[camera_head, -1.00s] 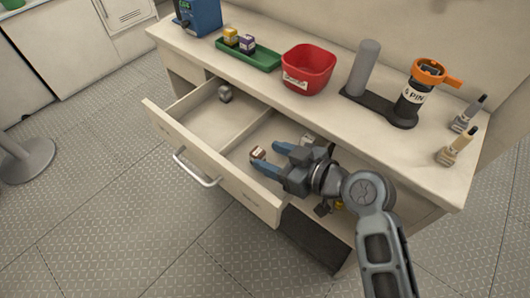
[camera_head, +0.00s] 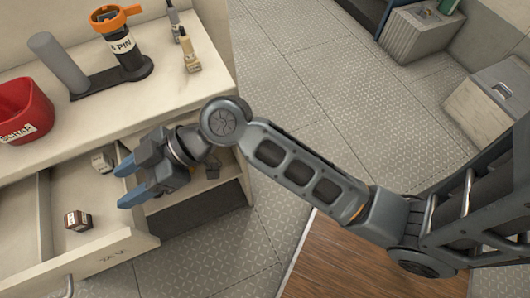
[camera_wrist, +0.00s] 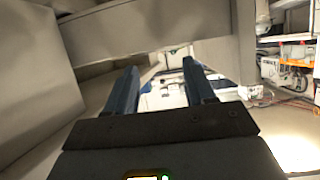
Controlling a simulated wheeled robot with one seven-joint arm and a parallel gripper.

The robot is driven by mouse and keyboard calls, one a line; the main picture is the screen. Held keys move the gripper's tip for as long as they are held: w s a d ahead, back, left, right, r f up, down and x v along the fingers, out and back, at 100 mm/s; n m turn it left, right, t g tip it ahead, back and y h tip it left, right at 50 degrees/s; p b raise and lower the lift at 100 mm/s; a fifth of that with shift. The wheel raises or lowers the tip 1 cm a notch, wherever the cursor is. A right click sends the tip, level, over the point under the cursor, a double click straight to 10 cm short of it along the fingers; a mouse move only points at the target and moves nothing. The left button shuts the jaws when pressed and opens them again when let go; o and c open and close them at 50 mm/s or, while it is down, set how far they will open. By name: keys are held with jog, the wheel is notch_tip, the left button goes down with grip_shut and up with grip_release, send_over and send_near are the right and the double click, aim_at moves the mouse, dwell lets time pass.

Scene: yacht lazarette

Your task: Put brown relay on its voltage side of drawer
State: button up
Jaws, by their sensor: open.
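The brown relay (camera_head: 77,220) lies in the right compartment of the open drawer (camera_head: 121,252), apart from my gripper. A second, pale grey-white relay (camera_head: 102,161) sits further back in the same compartment. My gripper (camera_head: 122,186) is open and empty, with blue fingers pointing left over the drawer's right end. In the wrist view my fingers (camera_wrist: 158,90) are spread with nothing between them. A label on the drawer front is too small to read surely.
On the worktop (camera_head: 55,150) stand a red bin (camera_head: 22,110), a grey cylinder (camera_head: 58,62) on a dark base, a black holder with an orange ring (camera_head: 122,45) and two small bottles (camera_head: 188,50).

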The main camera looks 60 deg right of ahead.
jog(key=s+d+f+m+t+h, duration=0.2)
jog(key=s+d+f+m+h, duration=0.15)
jog(key=s, duration=0.35)
jog(key=s+d+f+m+t+h, duration=0.1)
jog(key=s+d+f+m+h, duration=0.1)
jog(key=s+d+m+h, duration=0.45)
jog(key=s+d+r+t, duration=0.3)
jog(key=s+r, duration=0.8)
jog(key=s, duration=0.5)
jog(key=shift+d, duration=0.25)
